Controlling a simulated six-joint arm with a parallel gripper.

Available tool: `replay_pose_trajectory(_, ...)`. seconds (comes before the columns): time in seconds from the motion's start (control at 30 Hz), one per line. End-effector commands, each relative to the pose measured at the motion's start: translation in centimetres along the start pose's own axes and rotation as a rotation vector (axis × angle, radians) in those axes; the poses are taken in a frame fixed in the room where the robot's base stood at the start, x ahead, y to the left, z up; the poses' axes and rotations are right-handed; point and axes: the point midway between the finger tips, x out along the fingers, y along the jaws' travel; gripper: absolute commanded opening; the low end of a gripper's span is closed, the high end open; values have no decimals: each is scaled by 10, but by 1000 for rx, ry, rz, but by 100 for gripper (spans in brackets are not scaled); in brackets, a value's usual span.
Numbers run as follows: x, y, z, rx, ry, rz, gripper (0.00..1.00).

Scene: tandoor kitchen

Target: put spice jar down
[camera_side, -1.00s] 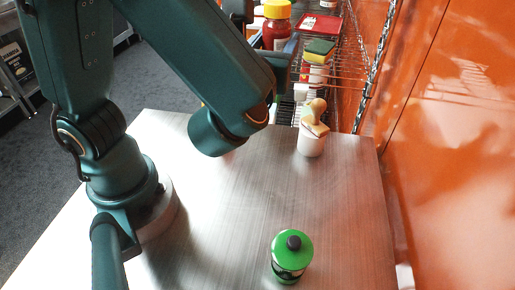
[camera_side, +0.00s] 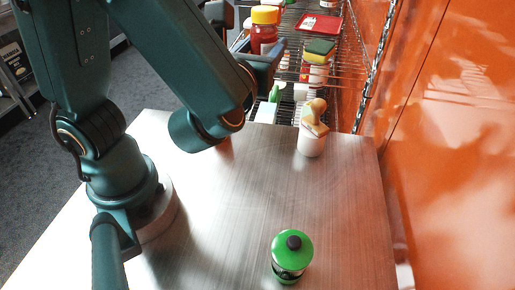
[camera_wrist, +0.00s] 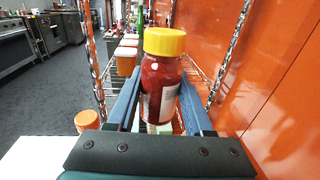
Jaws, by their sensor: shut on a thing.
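The spice jar, red with a yellow lid and a pale label (camera_wrist: 160,92), stands upright between the two blue fingers of my gripper (camera_wrist: 158,105) in the wrist view. The fingers are shut on its sides. In the side view the jar (camera_side: 263,36) shows at the top, beyond the table's far edge, with my gripper (camera_side: 264,62) around its lower part. The jar's base is hidden by the gripper, so I cannot tell whether it touches the wire rack (camera_side: 345,68).
The rack holds a sponge on a container (camera_side: 319,51), a red tray (camera_side: 319,24) and a green bottle (camera_side: 275,93). A white pot with a wooden-topped tool (camera_side: 311,145) and a green-lidded jar (camera_side: 291,255) stand on the steel table (camera_side: 230,225). An orange wall (camera_side: 455,150) bounds the right.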

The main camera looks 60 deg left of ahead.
Motion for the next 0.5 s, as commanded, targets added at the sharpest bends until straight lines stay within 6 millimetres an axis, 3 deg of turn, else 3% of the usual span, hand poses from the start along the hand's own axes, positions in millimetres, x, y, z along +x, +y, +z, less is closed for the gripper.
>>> replay_pose_trajectory(0.27,-2,62,-34,-1,-13,444,0)
replay_pose_trajectory(0.5,-42,116,-72,-14,-29,1065,0)
